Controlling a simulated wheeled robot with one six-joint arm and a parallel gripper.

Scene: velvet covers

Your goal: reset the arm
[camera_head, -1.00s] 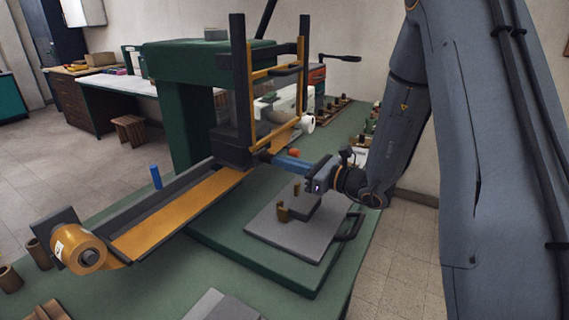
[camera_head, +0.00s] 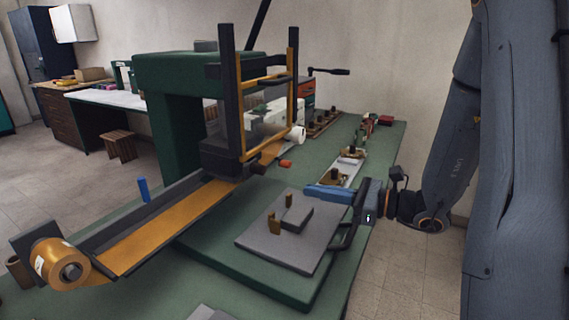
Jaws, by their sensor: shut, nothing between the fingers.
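My gripper (camera_head: 318,192) is at the right side of the green press machine (camera_head: 180,75), above the back right of the grey plate (camera_head: 265,252). Its blue fingers point left and are shut, with nothing seen between them. The plate carries a small grey block and brass-coloured posts (camera_head: 274,222). The gripper looks apart from the posts. My arm comes down from the upper right of the view.
A black handle (camera_head: 350,237) sticks out at the plate's right edge. A gold foil roll (camera_head: 62,262) feeds a sloping tray (camera_head: 165,228) at left. Small parts line the green table (camera_head: 385,135) behind the gripper. Floor is open at right.

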